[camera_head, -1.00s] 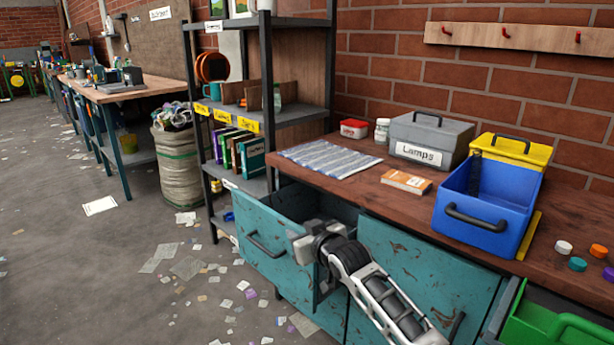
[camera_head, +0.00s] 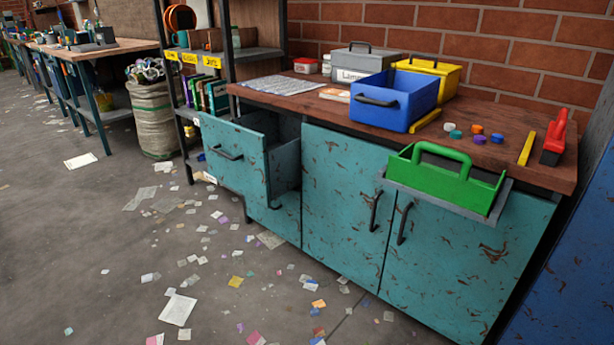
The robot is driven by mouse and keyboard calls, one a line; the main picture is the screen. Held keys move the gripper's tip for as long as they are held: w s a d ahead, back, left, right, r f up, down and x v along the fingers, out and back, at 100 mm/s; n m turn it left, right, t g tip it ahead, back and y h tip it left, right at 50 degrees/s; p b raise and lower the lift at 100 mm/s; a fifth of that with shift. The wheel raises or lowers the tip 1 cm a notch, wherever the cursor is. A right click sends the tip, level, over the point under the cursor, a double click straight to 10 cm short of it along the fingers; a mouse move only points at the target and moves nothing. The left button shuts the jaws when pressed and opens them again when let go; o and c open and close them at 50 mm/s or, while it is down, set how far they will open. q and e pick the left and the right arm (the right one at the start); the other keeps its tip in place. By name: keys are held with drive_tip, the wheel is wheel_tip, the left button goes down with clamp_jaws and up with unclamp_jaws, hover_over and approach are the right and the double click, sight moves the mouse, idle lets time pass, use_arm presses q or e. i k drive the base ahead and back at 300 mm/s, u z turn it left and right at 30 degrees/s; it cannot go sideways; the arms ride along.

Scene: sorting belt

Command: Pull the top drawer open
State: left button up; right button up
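The top drawer (camera_head: 233,154) is at the left end of the teal workbench cabinet. It stands pulled out, with its side wall and part of its inside showing. Its dark handle (camera_head: 227,154) is on the front panel, and nothing touches it. Neither of my grippers shows in the head view now.
The wooden worktop (camera_head: 300,99) carries a blue bin (camera_head: 394,97), a grey box (camera_head: 359,64), a yellow box (camera_head: 431,74) and small coloured caps. A green tote (camera_head: 444,177) sits on a ledge at the front. The floor in front has scattered papers.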

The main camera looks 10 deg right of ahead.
sight(258, 155)
drive_tip(key=u, duration=1.35)
drive_tip(key=i, duration=0.95)
drive_tip(key=z, duration=0.55)
drive_tip(key=i, duration=0.85)
drive_tip(key=z, duration=0.65)
drive_tip(key=i, duration=0.4)
